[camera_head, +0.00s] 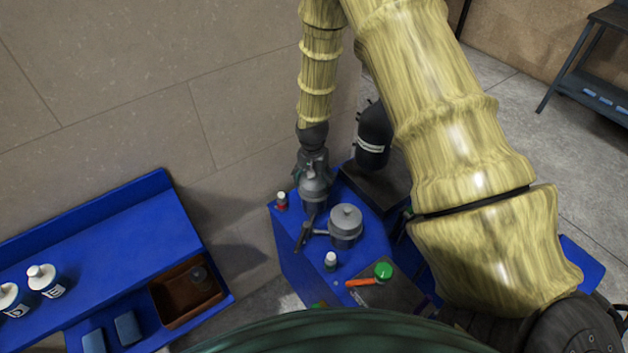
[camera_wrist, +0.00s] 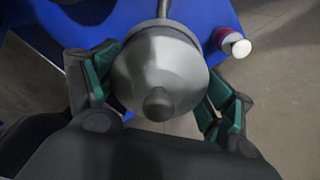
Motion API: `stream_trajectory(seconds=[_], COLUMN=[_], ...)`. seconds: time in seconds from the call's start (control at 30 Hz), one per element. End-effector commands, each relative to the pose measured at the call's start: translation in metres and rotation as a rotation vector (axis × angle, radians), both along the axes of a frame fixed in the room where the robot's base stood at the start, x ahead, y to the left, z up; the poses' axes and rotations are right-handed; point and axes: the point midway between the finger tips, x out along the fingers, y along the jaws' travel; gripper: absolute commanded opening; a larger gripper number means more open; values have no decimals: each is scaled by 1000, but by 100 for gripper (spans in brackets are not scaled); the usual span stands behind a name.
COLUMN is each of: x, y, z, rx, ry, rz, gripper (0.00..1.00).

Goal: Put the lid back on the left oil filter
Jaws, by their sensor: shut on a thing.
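My gripper (camera_head: 313,162) reaches down over the blue bench. It is shut on a grey domed lid (camera_wrist: 160,68) with a knob, which sits between its green finger pads (camera_wrist: 160,92) in the wrist view. In the head view the left oil filter (camera_head: 314,193) is the grey metal body directly below my gripper, partly covered by it. I cannot tell whether the lid rests on it or hangs just above. The right oil filter (camera_head: 345,232) stands close by on the bench, with a similar grey lid on top.
A small red-and-white bottle (camera_head: 281,201) stands left of the left filter, and a white bottle (camera_head: 330,261) in front. A black cylinder (camera_head: 373,135) stands behind. A green round item (camera_head: 383,270) and an orange handle (camera_head: 360,282) lie front right. A brown tray (camera_head: 178,311) is at lower left.

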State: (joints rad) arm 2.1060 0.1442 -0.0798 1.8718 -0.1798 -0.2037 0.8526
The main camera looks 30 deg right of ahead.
Motion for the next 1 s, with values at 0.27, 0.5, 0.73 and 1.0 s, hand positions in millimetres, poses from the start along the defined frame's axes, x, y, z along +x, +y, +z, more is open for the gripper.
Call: stream_trajectory(seconds=[0.27, 0.5, 0.73, 1.0], x=[0, 0, 0, 0], y=[0, 0, 0, 0], z=[0, 0, 0, 5], rx=[0, 1, 0, 1], ry=[0, -1, 0, -1], rz=[0, 0, 0, 0], gripper=[89, 100, 100, 100])
